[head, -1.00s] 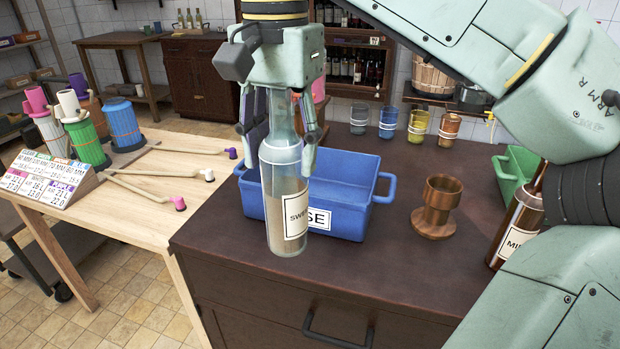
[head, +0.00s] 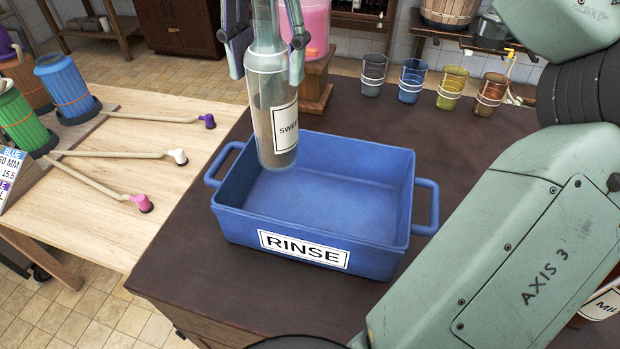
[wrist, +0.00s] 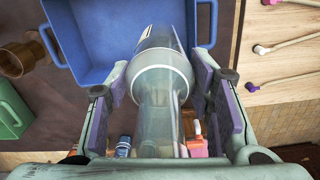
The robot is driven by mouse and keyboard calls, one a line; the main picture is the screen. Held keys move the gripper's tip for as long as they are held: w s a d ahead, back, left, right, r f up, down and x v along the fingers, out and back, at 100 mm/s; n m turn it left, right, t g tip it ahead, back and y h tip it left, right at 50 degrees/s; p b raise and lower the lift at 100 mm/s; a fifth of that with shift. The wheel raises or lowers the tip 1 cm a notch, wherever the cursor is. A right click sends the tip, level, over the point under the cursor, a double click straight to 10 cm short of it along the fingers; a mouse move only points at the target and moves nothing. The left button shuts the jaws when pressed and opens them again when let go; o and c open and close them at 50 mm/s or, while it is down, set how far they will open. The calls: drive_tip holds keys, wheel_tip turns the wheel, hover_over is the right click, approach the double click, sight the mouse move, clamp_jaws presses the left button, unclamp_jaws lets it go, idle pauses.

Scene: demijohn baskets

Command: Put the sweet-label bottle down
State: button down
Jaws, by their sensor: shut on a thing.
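The sweet-label bottle (head: 274,105) is clear glass with a white label, partly readable as "SWE", and brownish contents in its lower part. It hangs upright in the head view, its base over the back left part of the blue RINSE tub (head: 310,253). My gripper (head: 266,50) is shut on the bottle's neck and upper part. In the wrist view the bottle (wrist: 160,70) runs between my gripper's pads (wrist: 165,100), with the blue tub (wrist: 90,73) beyond it. The tub's visible floor is empty. Whether the bottle's base is below the rim is hard to tell.
Several coloured cups (head: 452,88) stand at the back of the dark counter (head: 190,248). A pink container (head: 313,30) on a wooden stand is behind the bottle. Brushes (head: 120,190) lie on the pale table at left. Bare counter lies left of the tub.

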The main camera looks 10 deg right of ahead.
sight(274, 127)
drive_tip(key=f, duration=0.1)
drive_tip(key=f+b, duration=0.1)
drive_tip(key=f, duration=0.3)
drive_tip(key=shift+s+f+b, duration=0.2)
drive_tip(key=shift+s+b, duration=0.05)
drive_tip(key=shift+b, duration=0.1)
drive_tip(key=shift+f, duration=2.1)
drive_tip(key=shift+f, duration=0.2)
drive_tip(key=c, duration=0.8)
unclamp_jaws()
drive_tip(key=shift+o, duration=0.2)
wheel_tip(274, 127, up, 11)
drive_tip(key=p, duration=0.3)
drive_tip(key=shift+r, duration=0.2)
drive_tip(key=shift+r+p, duration=0.55)
drive_tip(key=shift+p, duration=0.25)
